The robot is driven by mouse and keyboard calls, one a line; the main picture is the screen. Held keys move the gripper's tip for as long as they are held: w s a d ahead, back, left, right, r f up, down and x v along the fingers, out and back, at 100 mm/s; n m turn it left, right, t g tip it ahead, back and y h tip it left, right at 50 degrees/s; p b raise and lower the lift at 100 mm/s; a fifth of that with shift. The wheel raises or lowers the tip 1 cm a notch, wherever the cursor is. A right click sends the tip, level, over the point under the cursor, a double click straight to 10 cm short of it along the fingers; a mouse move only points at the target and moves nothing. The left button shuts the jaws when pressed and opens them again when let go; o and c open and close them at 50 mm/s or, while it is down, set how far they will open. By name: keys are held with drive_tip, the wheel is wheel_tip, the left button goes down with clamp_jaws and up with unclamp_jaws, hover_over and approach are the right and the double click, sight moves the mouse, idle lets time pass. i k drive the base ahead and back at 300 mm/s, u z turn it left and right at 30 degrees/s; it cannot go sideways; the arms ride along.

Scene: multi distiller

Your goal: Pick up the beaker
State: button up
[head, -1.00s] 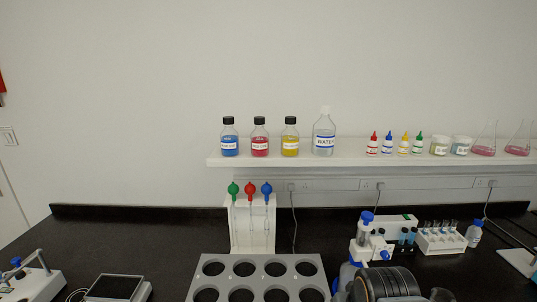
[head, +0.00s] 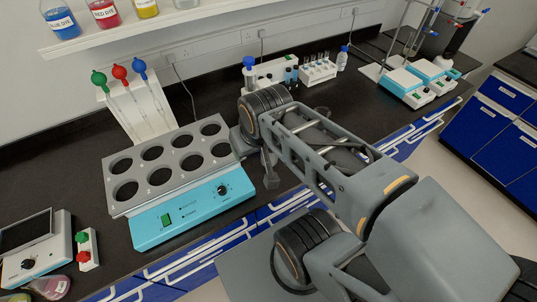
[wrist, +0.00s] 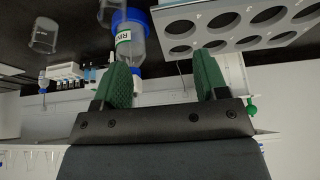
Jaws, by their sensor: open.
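A clear glass beaker (wrist: 44,36) shows at the upper left of the wrist view, standing on the dark bench. A second clear glass vessel (wrist: 110,12) is partly cut off at the top edge; I cannot tell its type. My gripper (wrist: 163,68) has its two green fingers wide apart with nothing between them. The beaker lies left of the fingers and apart from them. In the head view my gripper (head: 270,168) is mostly hidden by my arm. A glass rim (head: 322,112) shows just beyond the arm.
A blue-capped bottle (wrist: 130,40) is close by the left finger. A water bath with a holed top (head: 170,160) stands left of my arm. A pipette stand (head: 138,112), a tube rack (head: 318,70) and hotplates (head: 405,85) stand farther back. Dark bench shows between them.

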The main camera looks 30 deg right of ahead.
sight(274, 158)
drive_tip(key=k, duration=1)
drive_tip(key=u, duration=1.55)
drive_tip(key=i, duration=1.1)
drive_tip(key=z, duration=1.9)
